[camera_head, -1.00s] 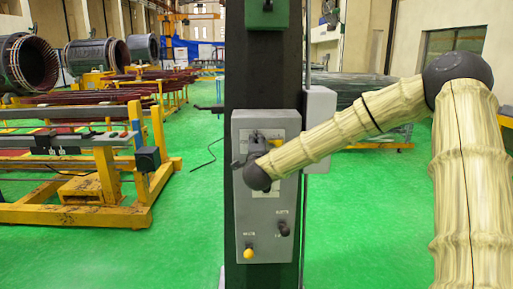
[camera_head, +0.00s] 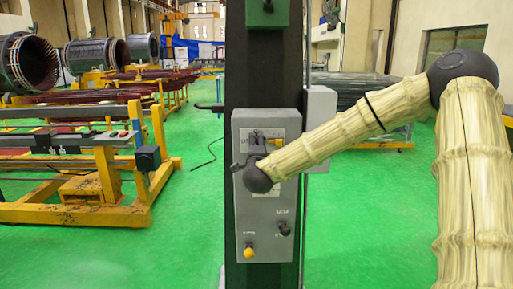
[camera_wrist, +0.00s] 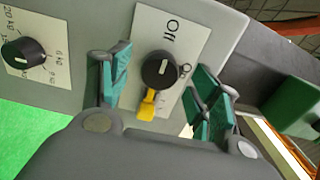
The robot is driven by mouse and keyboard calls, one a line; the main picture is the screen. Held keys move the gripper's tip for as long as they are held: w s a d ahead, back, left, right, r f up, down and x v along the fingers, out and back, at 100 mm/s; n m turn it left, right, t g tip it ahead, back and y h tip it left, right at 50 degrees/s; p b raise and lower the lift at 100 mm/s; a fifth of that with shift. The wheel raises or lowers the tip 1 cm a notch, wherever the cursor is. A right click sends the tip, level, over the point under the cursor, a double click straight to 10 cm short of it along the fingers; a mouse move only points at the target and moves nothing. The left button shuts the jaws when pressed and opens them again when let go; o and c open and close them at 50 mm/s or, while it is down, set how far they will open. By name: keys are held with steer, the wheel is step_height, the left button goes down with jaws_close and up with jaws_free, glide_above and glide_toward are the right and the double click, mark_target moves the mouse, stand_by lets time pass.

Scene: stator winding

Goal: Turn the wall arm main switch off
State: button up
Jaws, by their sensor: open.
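The main switch is a black rotary knob (camera_wrist: 157,70) with a yellow lever piece below it, on a white plate (camera_wrist: 178,42) marked "Off" and "On". I cannot clearly tell which label its white mark points at. In the wrist view my gripper (camera_wrist: 163,90) is open, with one teal-padded finger on each side of the knob. No clear contact with the knob shows.
A second black knob (camera_wrist: 25,52) with kg marks sits beside the switch plate. In the head view, a black knob (camera_head: 284,228) and a yellow knob (camera_head: 249,253) are low on the box. The box is on a dark column (camera_head: 264,70). Green floor lies around.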

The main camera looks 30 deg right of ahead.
steer(key=v, duration=1)
steer(key=shift+s, duration=0.1)
